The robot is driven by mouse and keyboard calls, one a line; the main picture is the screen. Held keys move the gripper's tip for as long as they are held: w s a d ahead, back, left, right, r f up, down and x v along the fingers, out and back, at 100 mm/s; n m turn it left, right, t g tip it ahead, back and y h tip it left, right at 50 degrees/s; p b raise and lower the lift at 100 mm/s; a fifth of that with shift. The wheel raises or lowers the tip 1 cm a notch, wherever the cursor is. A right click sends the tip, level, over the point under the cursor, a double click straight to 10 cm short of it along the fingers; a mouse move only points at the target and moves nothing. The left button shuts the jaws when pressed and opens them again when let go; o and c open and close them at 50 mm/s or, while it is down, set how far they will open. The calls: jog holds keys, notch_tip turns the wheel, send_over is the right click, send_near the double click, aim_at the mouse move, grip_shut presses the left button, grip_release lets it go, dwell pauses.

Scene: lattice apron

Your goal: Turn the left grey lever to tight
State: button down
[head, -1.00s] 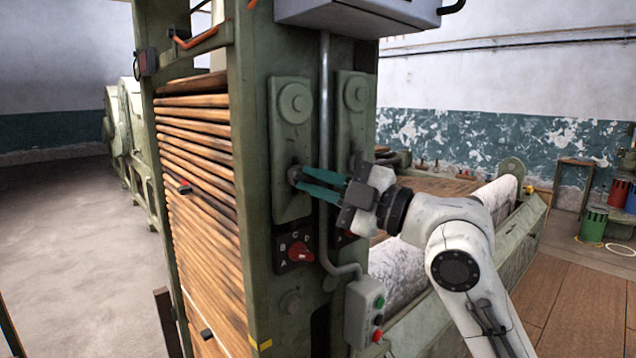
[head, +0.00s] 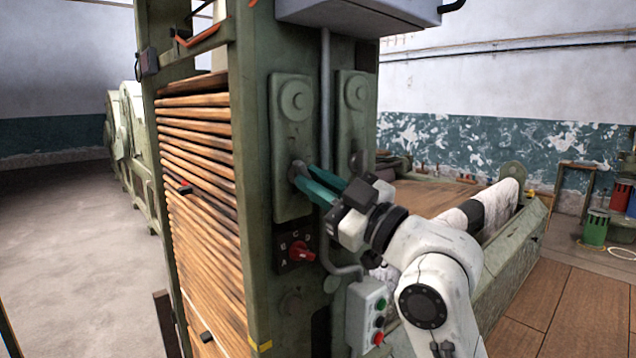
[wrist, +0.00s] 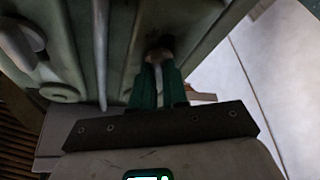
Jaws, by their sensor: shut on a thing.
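The left grey lever (head: 297,168) is on the left green plate (head: 291,125) of the press post, below a round boss. My gripper (head: 308,181) has its two teal fingers shut on the lever's end, reaching in from the lower right. In the wrist view the fingers (wrist: 158,88) close around the lever's rounded end (wrist: 158,54). The fingers hide part of the lever, so its exact angle is hard to tell. I cannot read any tight marking. The right grey lever (head: 355,162) is on the neighbouring plate, partly behind my gripper.
A vertical grey conduit (head: 326,110) runs between the plates, close to my fingers. Below are a red rotary knob (head: 301,251) and a push-button box (head: 366,310). Stacked wooden slats (head: 200,210) fill the left side. A roller (head: 495,202) lies behind my arm.

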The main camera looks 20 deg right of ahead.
jog(key=shift+a+m+t+h+p, duration=0.1)
jog(key=shift+m+t+h+p, duration=0.45)
jog(key=shift+m, duration=0.85)
jog(key=shift+a+m+t+h+p, duration=0.1)
jog(key=shift+m+t+h+p, duration=0.15)
jog(key=shift+m+h+p, duration=0.85)
jog(key=shift+a+m+t+h+p, duration=0.15)
jog(key=shift+m+t+p, duration=0.35)
jog(key=shift+m, duration=1.2)
jog(key=shift+d+f+m, duration=0.1)
jog(key=shift+m, duration=0.2)
jog(key=c, duration=1.1)
grip_release()
jog(key=shift+c, duration=0.2)
jog(key=b+v, duration=0.3)
jog(key=v, duration=0.8)
